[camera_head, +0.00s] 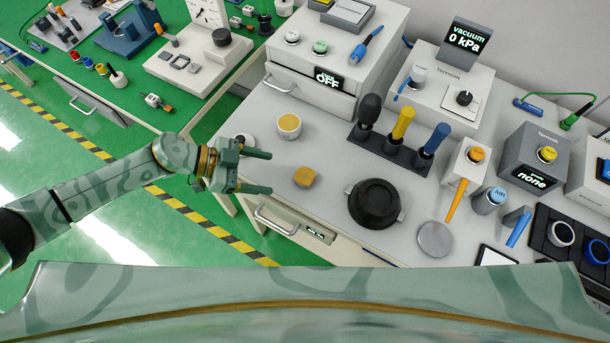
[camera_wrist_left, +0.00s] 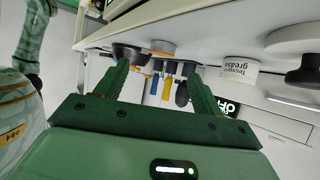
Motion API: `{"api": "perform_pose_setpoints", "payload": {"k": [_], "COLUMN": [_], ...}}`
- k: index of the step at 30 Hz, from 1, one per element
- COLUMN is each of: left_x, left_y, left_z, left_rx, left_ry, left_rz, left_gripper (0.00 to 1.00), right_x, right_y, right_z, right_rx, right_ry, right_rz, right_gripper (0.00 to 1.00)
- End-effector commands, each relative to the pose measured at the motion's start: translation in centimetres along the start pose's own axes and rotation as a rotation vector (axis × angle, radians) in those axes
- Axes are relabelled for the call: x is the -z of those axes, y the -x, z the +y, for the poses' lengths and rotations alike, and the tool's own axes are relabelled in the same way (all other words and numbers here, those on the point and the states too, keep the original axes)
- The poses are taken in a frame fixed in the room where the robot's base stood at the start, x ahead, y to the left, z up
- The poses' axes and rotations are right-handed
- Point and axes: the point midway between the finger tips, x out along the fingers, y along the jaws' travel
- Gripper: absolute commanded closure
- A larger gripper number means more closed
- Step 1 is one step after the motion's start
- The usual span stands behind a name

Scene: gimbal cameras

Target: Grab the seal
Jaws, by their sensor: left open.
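No thing is labelled as the seal, so I cannot tell for certain which one it is. A blue-edged ring (camera_head: 561,234) and a pale ring (camera_head: 598,251) sit in a black tray at the far right. My left gripper (camera_head: 267,172) is open and empty at the left edge of the white bench, its fingers pointing right. In the left wrist view, the two open fingers (camera_wrist_left: 160,80) frame a gap with bench items beyond. My right gripper is not in view.
A grease jar (camera_head: 289,125) stands behind the block. A black bowl (camera_head: 375,203) and a grey disc (camera_head: 435,239) lie to the right. A rack of handled tools (camera_head: 390,150) stands behind the bowl. Drawer units and a vacuum gauge (camera_head: 464,42) line the back.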

Motion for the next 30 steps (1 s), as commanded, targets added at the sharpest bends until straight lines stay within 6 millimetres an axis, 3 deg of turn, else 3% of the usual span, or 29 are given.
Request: {"api": "perform_pose_setpoints", "payload": {"k": [3,10,18,26,30], "left_x": [-0.1,0.0,0.2,0.4,0.4], "left_y": [-2.4,-4.3,-8.4,-8.8,-8.8], "left_z": [0.0,-0.1,-0.6,-0.6,-0.6], "left_rx": [-0.001,0.000,0.000,0.002,0.001], "left_ry": [0.000,-0.001,0.000,0.000,0.000], "left_rz": [0.002,0.002,0.002,0.002,0.002], "left_gripper": [0.32,0.32,0.32,0.32,0.65], "right_x": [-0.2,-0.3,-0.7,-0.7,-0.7], "right_y": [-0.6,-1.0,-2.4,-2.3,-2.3], "right_z": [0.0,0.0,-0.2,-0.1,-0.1], "right_rx": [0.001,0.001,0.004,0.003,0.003], "right_ry": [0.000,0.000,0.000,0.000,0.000], "right_rz": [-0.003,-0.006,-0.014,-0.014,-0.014], "right_gripper": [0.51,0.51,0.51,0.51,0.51]}}
